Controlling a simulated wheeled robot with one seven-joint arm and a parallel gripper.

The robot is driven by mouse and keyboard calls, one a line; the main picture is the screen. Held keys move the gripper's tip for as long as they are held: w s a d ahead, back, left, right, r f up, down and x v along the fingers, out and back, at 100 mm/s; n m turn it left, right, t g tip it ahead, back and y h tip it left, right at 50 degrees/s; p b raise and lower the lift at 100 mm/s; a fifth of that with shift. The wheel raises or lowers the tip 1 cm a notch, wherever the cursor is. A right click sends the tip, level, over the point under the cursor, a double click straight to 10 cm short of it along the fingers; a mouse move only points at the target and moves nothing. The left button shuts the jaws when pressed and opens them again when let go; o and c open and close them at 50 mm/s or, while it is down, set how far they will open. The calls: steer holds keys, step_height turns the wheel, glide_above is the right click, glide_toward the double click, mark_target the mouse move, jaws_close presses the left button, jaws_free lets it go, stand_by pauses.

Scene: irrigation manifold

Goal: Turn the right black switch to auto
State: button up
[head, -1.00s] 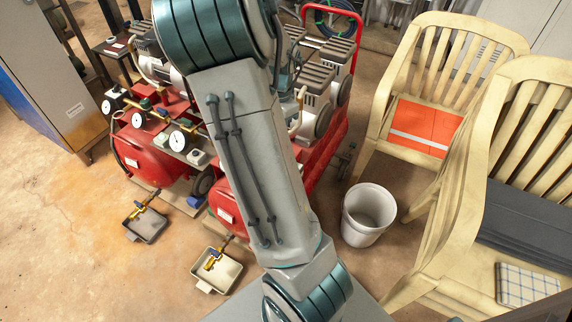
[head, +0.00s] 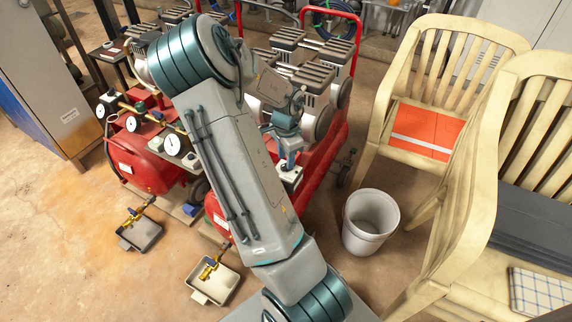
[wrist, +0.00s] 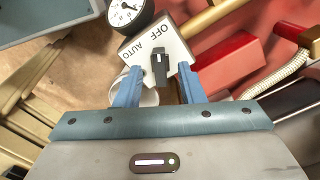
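The right black switch (wrist: 160,66) is a black knob on a light box face (wrist: 148,45) marked OFF and AUTO, seen in the wrist view. In the head view the switch box (head: 290,176) sits on the right red compressor, and the knob is mostly hidden below my gripper (head: 287,152). In the wrist view my gripper (wrist: 159,70) is open, with one blue finger on each side of the knob. I cannot tell whether the fingers touch it, nor which marking the knob is set to.
A pressure gauge (wrist: 125,10) is close beside the box. The left compressor (head: 145,165) carries more gauges. Two drip trays (head: 140,235) (head: 216,284) lie on the floor. A white bucket (head: 370,220) and wooden chairs (head: 440,90) stand at the right.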

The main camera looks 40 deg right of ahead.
steer(key=shift+f, duration=1.2)
jaws_close()
steer(key=shift+n+b, duration=0.3)
steer(key=n+b, duration=0.1)
steer(key=n, duration=0.2)
steer(key=n+b, duration=0.1)
steer(key=n, duration=0.2)
steer(key=shift+s+d, duration=0.1)
steer(key=shift+s, duration=0.1)
steer(key=n+b, duration=0.2)
steer(key=n, duration=0.3)
steer(key=shift+s, duration=0.15)
steer(key=shift+n, duration=0.4)
